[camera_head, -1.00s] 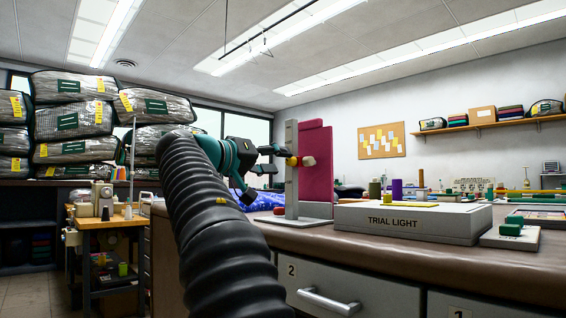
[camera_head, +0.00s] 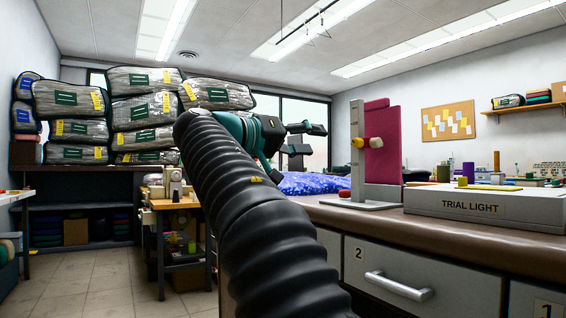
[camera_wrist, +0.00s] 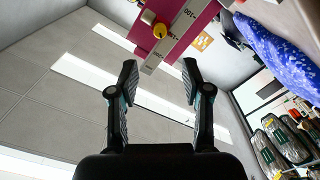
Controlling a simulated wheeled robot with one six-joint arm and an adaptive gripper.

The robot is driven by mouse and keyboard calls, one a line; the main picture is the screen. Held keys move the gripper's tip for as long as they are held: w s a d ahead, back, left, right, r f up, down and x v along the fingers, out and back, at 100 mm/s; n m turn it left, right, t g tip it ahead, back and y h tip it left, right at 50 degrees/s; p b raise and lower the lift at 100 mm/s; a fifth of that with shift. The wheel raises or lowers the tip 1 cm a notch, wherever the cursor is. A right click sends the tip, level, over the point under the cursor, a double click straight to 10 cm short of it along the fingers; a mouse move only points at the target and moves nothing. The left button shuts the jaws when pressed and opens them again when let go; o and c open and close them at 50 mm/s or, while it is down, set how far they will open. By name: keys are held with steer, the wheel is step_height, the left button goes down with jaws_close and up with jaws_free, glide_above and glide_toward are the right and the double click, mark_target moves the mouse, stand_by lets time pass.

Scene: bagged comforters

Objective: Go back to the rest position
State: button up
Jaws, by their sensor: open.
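My gripper (camera_head: 303,138) is raised above the workbench in the head view, in front of the windows. It shows from behind in the wrist view (camera_wrist: 158,82), its two fingers well apart with nothing between them. A grey upright stand (camera_head: 357,150) with a magenta panel (camera_head: 383,150) and a yellow and red knob (camera_head: 367,143) stands on the bench, to the right of my gripper. The knob (camera_wrist: 159,31) and panel (camera_wrist: 185,18) show beyond the fingertips in the wrist view, apart from them.
The brown-topped workbench (camera_head: 430,220) carries the TRIAL LIGHT box (camera_head: 485,207) and a blue patterned cloth (camera_head: 312,184). Bagged comforters (camera_head: 145,110) are stacked on a shelf at the left. A sewing machine table (camera_head: 175,203) stands below them. Bare tiled floor (camera_head: 110,290) lies at the left.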

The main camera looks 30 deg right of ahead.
steer(key=w+a+f+n+t+y, duration=0.2)
steer(key=w+f+n+t+y, duration=0.15)
steer(key=w+f+n, duration=0.4)
steer(key=a+f+n+t+y+p, duration=0.1)
steer(key=a+f+n+t+y, duration=0.25)
steer(key=f, duration=1.25)
steer(key=s+a+f+g+y+p, duration=0.2)
steer(key=s+a+f+y, duration=0.25)
steer(key=s+f, duration=0.3)
steer(key=s+a+f+g+y+p, duration=0.1)
steer(key=s+a+f+y, duration=0.4)
steer(key=f, duration=0.3)
steer(key=s+a+f+p, duration=0.1)
steer(key=s+p, duration=0.1)
steer(key=s, duration=0.5)
steer(key=s+a+f+m+y+p, duration=0.1)
steer(key=s+a+f+p, duration=0.1)
steer(key=s, duration=0.6)
steer(key=shift+s+p, duration=0.25)
steer(key=shift+p, duration=0.25)
